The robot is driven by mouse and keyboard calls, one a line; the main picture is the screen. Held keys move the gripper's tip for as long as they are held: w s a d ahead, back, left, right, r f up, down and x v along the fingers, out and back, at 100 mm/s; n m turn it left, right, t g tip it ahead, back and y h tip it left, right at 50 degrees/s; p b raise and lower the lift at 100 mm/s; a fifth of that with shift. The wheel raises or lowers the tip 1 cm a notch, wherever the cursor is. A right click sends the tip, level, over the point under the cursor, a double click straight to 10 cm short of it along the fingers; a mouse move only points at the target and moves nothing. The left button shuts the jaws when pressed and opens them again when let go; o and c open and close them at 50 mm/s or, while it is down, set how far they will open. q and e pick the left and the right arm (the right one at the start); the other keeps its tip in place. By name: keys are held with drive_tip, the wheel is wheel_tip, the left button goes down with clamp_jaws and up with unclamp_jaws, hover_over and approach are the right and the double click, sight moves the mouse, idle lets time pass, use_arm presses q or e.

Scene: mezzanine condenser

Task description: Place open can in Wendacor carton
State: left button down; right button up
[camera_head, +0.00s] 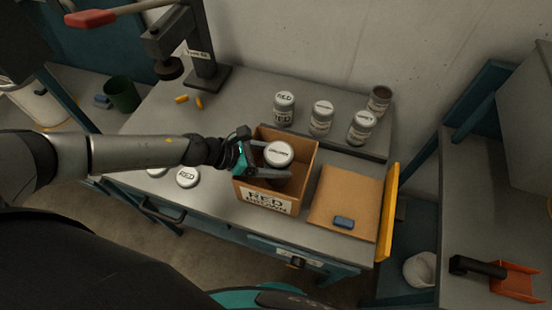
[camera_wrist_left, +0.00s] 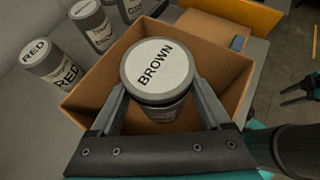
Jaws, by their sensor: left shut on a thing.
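My left gripper (camera_head: 262,160) is shut on a grey can with a white lid (camera_head: 279,153). In the left wrist view the lid of this held can (camera_wrist_left: 158,70) reads BROWN. The can is upright, inside or just above the opening of a brown cardboard carton (camera_head: 264,199); whether it touches the bottom is hidden. The open can (camera_head: 379,100), with a dark, lidless top, stands at the back right of the bench.
Lidded cans, one marked RED (camera_head: 284,108), one in the middle (camera_head: 321,117) and one at right (camera_head: 361,127), stand behind the carton. A brown board (camera_head: 345,198) with a blue block (camera_head: 344,222) lies right of it. Loose lids (camera_head: 187,177) lie left. A press (camera_head: 206,70) stands behind.

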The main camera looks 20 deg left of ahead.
use_arm(q)
drive_tip(key=shift+f+b, duration=0.4)
drive_tip(key=shift+f, duration=0.15)
unclamp_jaws()
drive_tip(key=shift+s+f, duration=0.15)
drive_tip(key=shift+s, duration=0.1)
drive_tip(key=shift+r+p, duration=0.45)
drive_tip(key=shift+w+r+b+v, duration=0.1)
drive_tip(key=shift+b+v, duration=0.1)
drive_tip(key=shift+v, duration=1.8)
drive_tip(key=shift+w+r+b+v, duration=0.1)
drive_tip(key=shift+b+v, duration=0.1)
drive_tip(key=shift+v, duration=1.85)
drive_tip(key=shift+w+r+b+v, duration=0.1)
drive_tip(key=shift+b+v, duration=0.1)
drive_tip(key=shift+v, duration=1.8)
